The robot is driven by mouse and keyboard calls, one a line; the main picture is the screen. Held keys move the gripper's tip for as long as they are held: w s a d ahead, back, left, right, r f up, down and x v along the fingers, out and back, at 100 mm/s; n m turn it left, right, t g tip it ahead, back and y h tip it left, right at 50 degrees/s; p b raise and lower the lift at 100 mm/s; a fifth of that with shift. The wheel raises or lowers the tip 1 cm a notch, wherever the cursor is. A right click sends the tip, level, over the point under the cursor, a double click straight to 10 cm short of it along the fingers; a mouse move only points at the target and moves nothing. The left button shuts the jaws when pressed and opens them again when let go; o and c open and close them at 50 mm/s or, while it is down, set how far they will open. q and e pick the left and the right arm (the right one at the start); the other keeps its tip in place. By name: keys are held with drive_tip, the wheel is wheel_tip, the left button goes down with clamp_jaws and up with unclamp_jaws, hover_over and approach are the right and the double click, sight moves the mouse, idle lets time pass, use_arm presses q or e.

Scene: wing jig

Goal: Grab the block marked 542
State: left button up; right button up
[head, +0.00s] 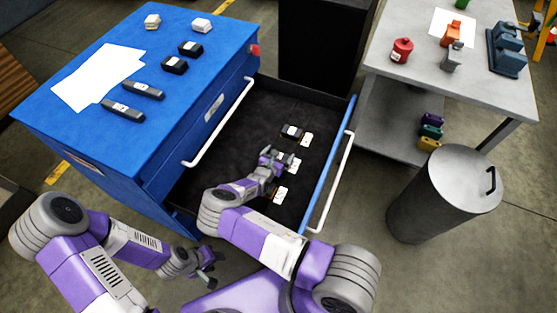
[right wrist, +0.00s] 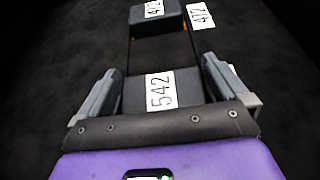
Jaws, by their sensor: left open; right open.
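The dark block marked 542 (right wrist: 162,92) lies in the open drawer, its white label facing up in the right wrist view. My right gripper (right wrist: 163,76) is open, with one finger on each side of this block. I cannot tell whether the fingers touch it. In the head view my right gripper (head: 275,157) is down in the drawer and hides most of that block. My left gripper (head: 204,275) is open and empty, low in front of the blue cabinet, outside the drawer.
Another dark block (right wrist: 156,20) lies just beyond, with a tag (right wrist: 200,15) beside it. The blue cabinet (head: 150,45) carries paper and several blocks. The drawer (head: 262,105) has free floor towards the back. A grey bin (head: 440,200) and a table (head: 480,85) stand right.

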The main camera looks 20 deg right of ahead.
drive_tip(key=shift+c, duration=0.5)
drive_tip(key=c, duration=1)
drive_tip(key=shift+r, duration=0.15)
